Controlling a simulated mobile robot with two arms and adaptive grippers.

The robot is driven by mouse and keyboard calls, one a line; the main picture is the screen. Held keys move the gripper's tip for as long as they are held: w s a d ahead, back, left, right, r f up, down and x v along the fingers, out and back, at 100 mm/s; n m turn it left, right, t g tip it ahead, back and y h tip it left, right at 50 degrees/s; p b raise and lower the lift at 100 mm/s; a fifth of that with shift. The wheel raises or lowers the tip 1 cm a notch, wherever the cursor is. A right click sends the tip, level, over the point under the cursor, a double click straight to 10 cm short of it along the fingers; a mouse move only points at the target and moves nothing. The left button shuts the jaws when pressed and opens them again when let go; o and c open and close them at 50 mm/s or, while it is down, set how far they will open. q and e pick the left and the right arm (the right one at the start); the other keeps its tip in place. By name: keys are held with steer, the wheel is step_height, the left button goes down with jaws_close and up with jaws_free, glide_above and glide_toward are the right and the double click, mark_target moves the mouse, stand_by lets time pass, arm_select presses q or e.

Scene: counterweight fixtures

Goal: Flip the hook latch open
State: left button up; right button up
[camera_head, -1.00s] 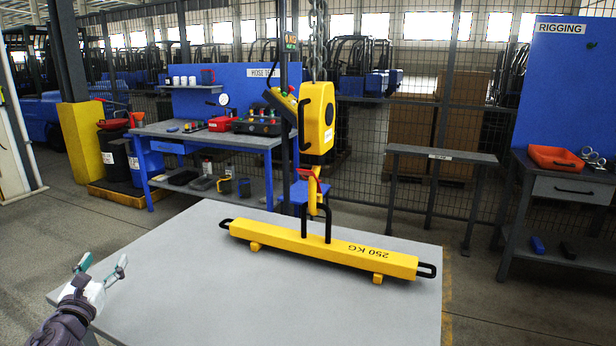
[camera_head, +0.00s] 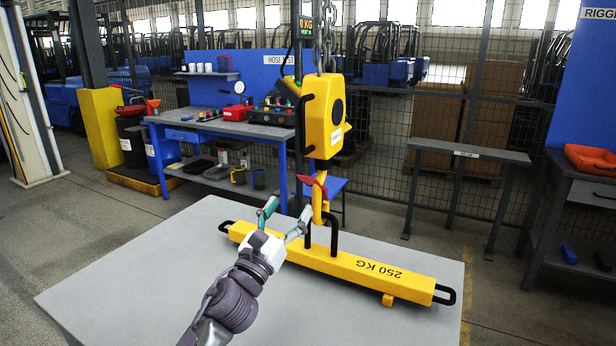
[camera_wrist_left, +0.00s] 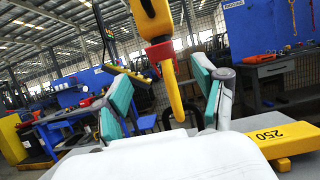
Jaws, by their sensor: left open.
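The yellow hook (camera_head: 319,207) hangs under the yellow hoist block (camera_head: 323,117) and passes at the black handle of the yellow 250 KG beam (camera_head: 382,274). The red latch (camera_head: 312,188) sits at the top of the hook. In the left wrist view, the red part (camera_wrist_left: 160,52) and the hook (camera_wrist_left: 174,92) show between the fingers, farther ahead. My left gripper (camera_head: 285,212) is open and empty, just left of the hook and a little below the latch; I see no contact. In the left wrist view its teal finger pads (camera_wrist_left: 163,98) stand apart. My right gripper is not in view.
The grey table (camera_head: 130,262) under the beam has free room at left and front. A chain (camera_head: 325,45) holds the block from above. A blue workbench (camera_head: 225,135) stands behind at left, and a grey rail bench (camera_head: 468,152) behind at right.

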mark_target(308, 181)
arm_select(q)
steer(key=p+x, duration=0.1)
steer(key=x, duration=0.7)
steer(key=shift+w, duration=0.15)
steer(key=shift+w+d+r, duration=0.1)
steer(key=shift+w+d, duration=0.2)
steer(key=shift+w, duration=0.25)
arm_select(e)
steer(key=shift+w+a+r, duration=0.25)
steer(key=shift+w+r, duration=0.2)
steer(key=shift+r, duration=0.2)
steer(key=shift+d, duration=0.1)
arm_select(q)
steer(key=shift+c, duration=0.5)
jaws_close()
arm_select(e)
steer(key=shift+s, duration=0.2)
